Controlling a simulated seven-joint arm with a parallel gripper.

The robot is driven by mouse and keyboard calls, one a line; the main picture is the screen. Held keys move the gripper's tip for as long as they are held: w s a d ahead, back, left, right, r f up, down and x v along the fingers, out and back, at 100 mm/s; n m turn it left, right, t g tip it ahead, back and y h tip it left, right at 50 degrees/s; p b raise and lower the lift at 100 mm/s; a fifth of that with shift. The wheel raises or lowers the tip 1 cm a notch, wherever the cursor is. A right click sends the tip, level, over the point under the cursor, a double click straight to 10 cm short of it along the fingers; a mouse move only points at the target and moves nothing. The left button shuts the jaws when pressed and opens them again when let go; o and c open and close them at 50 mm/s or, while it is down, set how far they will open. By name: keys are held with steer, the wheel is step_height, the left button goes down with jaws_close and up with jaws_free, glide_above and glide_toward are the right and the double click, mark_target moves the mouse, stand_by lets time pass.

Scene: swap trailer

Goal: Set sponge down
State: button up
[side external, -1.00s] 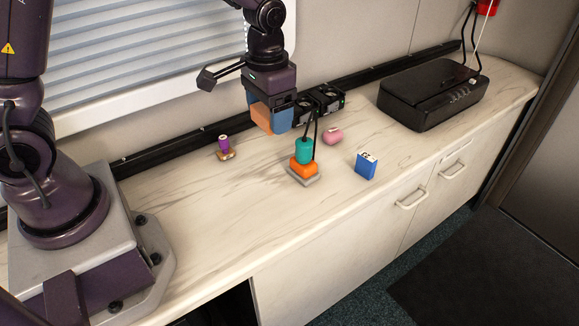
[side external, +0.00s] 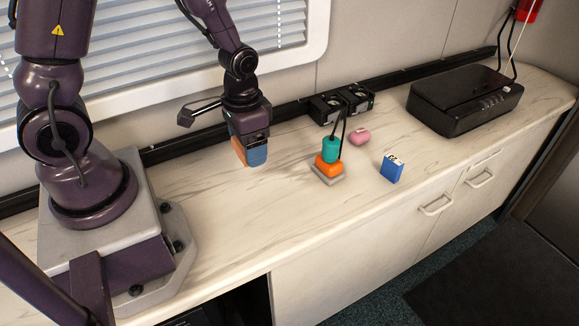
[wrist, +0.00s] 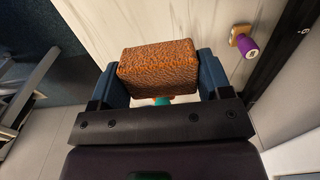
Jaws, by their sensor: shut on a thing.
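The sponge is an orange-brown, rough-textured block. In the wrist view the sponge (wrist: 158,70) sits between the two blue fingers of my gripper (wrist: 161,76), with a finger pressed to each side. In the side view the sponge (side external: 238,149) shows as an orange strip beside the near blue finger of my gripper (side external: 250,154), which hides part of it. My gripper points down, low over the left-middle of the marble-patterned counter (side external: 215,215). I cannot tell whether the sponge touches the counter.
A purple spool-like item (wrist: 246,47) stands near the gripper in the wrist view. To the right are a teal cylinder (side external: 330,148) on an orange block (side external: 328,167), a pink item (side external: 360,136), a blue box (side external: 391,169) and a black device (side external: 463,101). The counter front-left is clear.

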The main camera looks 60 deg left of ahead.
steer(key=w+f, duration=0.2)
steer(key=w, duration=0.3)
glide_above(289, 175)
step_height(289, 175, down, 6)
steer(key=shift+f, duration=1.6)
steer(key=o, duration=0.9)
steer(key=shift+f, duration=0.1)
